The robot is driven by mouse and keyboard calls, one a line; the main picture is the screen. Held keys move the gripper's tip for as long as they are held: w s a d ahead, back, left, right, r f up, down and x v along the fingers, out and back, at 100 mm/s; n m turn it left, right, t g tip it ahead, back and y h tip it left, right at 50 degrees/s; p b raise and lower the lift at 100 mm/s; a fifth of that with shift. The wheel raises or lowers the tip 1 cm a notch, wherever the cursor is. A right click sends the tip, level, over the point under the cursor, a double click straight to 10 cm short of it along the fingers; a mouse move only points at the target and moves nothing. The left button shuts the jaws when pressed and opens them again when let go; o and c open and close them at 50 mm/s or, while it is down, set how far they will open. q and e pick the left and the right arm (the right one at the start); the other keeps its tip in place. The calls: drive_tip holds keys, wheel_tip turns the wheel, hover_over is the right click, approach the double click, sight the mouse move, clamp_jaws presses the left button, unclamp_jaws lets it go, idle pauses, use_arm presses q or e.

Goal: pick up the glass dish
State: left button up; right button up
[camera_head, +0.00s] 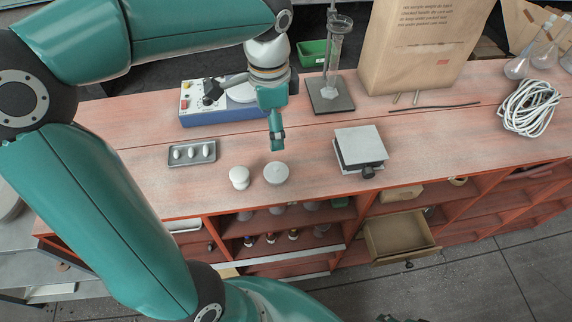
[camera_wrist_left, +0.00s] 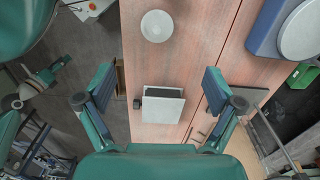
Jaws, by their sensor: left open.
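A pale, low round dish (camera_head: 276,174), which looks like the glass dish, sits on the bench near its front edge. It also shows as a pale disc at the top of the left wrist view (camera_wrist_left: 156,26). A white round lidded pot (camera_head: 239,177) stands close to its left. My left gripper (camera_head: 277,140) points down above the bench, behind the dish in the head view. In the left wrist view its two fingers (camera_wrist_left: 157,76) are spread wide with nothing between them.
A grey lab jack (camera_head: 360,147) stands right of the dish, a tray with white pieces (camera_head: 192,152) to the left. Behind are a blue device (camera_head: 225,116), a stand with glass cylinder (camera_head: 331,95) and a paper bag (camera_head: 415,50). An open drawer (camera_head: 400,237) juts out below.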

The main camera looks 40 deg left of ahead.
use_arm(q)
approach(276, 167)
wheel_tip(276, 167, down, 5)
drive_tip(key=shift+w+a+f, duration=0.1)
drive_tip(key=shift+a+f, duration=0.05)
drive_tip(key=shift+f, duration=0.05)
drive_tip(key=shift+d+f, duration=0.2)
drive_tip(key=shift+f, duration=2.7)
drive_tip(key=c, duration=1.2)
drive_tip(key=shift+r, duration=0.15)
